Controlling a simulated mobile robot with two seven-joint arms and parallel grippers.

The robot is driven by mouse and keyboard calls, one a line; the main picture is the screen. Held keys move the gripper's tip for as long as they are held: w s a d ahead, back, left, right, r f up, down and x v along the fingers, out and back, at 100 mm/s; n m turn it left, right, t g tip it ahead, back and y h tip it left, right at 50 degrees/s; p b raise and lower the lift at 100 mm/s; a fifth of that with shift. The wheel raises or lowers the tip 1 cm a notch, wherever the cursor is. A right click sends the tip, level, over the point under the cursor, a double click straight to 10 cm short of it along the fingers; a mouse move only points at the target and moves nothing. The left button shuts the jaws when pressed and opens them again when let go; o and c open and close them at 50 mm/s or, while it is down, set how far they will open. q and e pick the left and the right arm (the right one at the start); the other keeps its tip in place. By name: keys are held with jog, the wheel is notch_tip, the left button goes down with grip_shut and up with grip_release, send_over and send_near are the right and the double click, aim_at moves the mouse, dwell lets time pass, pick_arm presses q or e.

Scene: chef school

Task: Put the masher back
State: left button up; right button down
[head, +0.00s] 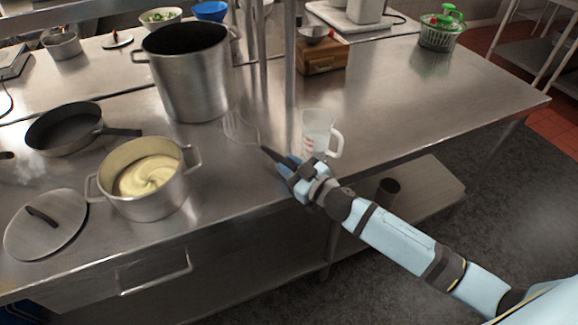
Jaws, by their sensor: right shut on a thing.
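The masher (239,129) has a thin wire head and a dark handle. My right gripper (284,164) is shut on its handle, and the wire head points left, over or on the steel counter. I cannot tell whether the head touches the counter. A steel pot (165,204) of creamy yellow mash (146,176) stands to the left of the masher. My left gripper is not in view.
A clear measuring jug (317,130) stands just behind my right gripper. A tall stockpot (190,80) stands behind the masher, and a frying pan (66,128) and a lid (45,228) lie left.

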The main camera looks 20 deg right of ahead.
jog(key=c, duration=0.9)
grip_release()
jog(key=shift+s+f, duration=0.2)
jog(key=shift+f, duration=0.65)
jog(key=shift+c, duration=0.2)
jog(key=shift+r, duration=0.2)
jog(key=shift+r+p, duration=0.45)
jog(key=b+v, duration=0.1)
jog(key=v, duration=1)
jog(key=s+a+f+m+g+h, duration=0.2)
jog(key=s+a+f+g, duration=0.1)
jog(key=s+f, duration=0.45)
jog(key=s+a+f+m+g+h, duration=0.2)
jog(key=s+a+f+m+g, duration=0.1)
jog(key=s+f, duration=0.5)
notch_tip(320, 180, up, 10)
jog(key=p, duration=1.2)
jog(key=shift+w+d+r+n+p, duration=0.2)
jog(key=shift+w+d+n+p, duration=0.1)
jog(key=shift+w+d+n, duration=0.1)
